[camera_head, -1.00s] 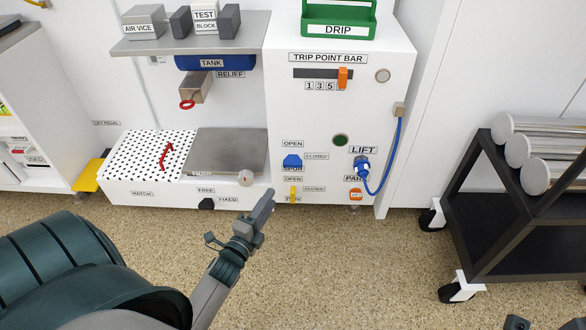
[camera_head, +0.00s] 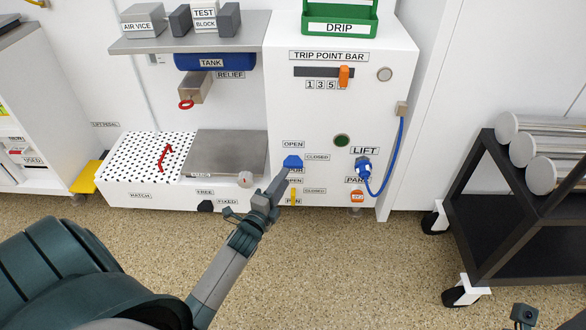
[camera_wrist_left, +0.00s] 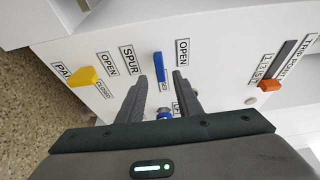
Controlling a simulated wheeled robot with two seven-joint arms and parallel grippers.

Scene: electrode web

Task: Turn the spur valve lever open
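The spur valve lever (camera_head: 292,162) is a blue handle on the white cabinet front, below an OPEN label and left of a CLOSED label. In the left wrist view the lever (camera_wrist_left: 159,66) lies lengthwise, its lower end beside the CLOSED label. My left gripper (camera_head: 283,176) is just below and left of the lever in the head view. In the left wrist view its fingers (camera_wrist_left: 160,78) are apart, one on each side of the lever's line; contact cannot be told. Only a small dark part at the bottom right of the head view may belong to my right arm.
A yellow lever (camera_head: 294,196) sits just below, marked PAN. A blue LIFT plug and cord (camera_head: 364,168) are to the right, with an orange PARK part (camera_head: 357,196) beneath. The hatch bench (camera_head: 140,152) stands left; a black cart (camera_head: 470,215) with metal rolls stands right.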

